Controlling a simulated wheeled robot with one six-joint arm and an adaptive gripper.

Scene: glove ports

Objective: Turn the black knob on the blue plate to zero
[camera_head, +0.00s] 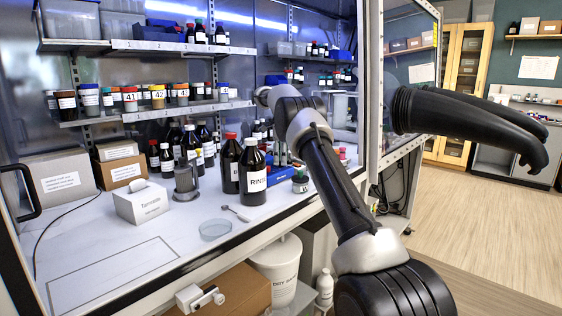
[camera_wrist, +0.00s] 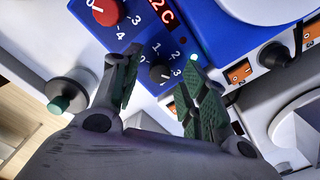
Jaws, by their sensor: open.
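In the wrist view the blue plate (camera_wrist: 215,45) fills the upper middle. The small black knob (camera_wrist: 160,73) sits on its lower part, with white numbers printed around it. A pale mark shows on the knob's lower right side, but its exact setting is hard to read. My gripper (camera_wrist: 163,66) is open, with one green-padded finger on each side of the knob. I cannot tell whether either finger touches it. In the head view my arm reaches into the cabinet and the gripper cannot be made out.
A red knob (camera_wrist: 106,12) and a red lit display (camera_wrist: 160,10) are on the same plate. A green-tipped button (camera_wrist: 60,103) is at left. In the head view, bottles (camera_head: 253,172) and a white box (camera_head: 142,202) stand on the bench. A black glove (camera_head: 470,118) sticks out at right.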

